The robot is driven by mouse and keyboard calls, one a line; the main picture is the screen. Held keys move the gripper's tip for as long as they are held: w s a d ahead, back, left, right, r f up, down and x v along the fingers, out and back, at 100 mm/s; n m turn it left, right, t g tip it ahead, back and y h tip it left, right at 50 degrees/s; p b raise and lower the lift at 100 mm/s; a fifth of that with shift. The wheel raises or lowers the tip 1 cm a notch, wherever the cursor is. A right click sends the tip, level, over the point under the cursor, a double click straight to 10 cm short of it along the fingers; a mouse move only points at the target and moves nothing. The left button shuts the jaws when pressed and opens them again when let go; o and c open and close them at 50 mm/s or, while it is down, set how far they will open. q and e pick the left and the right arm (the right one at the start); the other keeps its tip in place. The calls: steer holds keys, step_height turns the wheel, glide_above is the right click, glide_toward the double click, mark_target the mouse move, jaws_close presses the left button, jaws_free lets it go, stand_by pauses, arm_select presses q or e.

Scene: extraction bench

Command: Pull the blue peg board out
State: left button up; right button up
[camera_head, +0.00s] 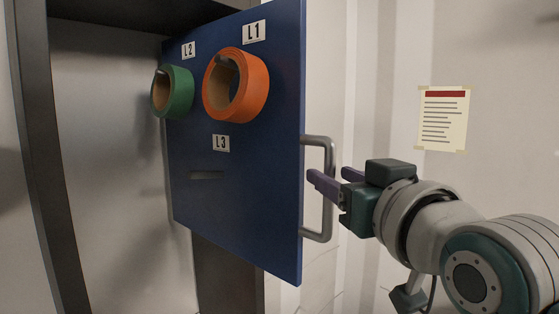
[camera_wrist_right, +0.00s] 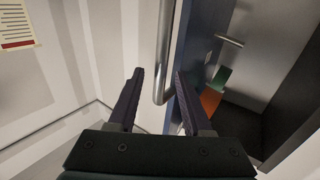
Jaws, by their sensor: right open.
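The blue peg board (camera_head: 240,230) stands upright at an angle, sticking out from a dark-framed cabinet. A grey metal bar handle (camera_head: 328,223) is on its right edge. My right gripper (camera_head: 328,174) is at the handle, with its purple fingers open. One finger crosses in front of the bar in the head view. In the right wrist view, the handle (camera_wrist_right: 164,50) runs down between the two open fingertips (camera_wrist_right: 158,74), with a gap on each side; the board edge (camera_wrist_right: 185,95) is by the right finger. My left gripper is out of view.
An orange roll (camera_head: 256,88) hangs under label L1 and a green roll (camera_head: 181,92) under L2. Label L3 (camera_head: 221,143) has no roll. The dark cabinet frame (camera_head: 45,180) is at the left. A paper notice (camera_head: 443,118) is on the pale wall at right.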

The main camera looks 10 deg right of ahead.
steer(key=shift+w, duration=1.1)
steer(key=shift+c, duration=0.2)
jaws_close()
stand_by(0.5)
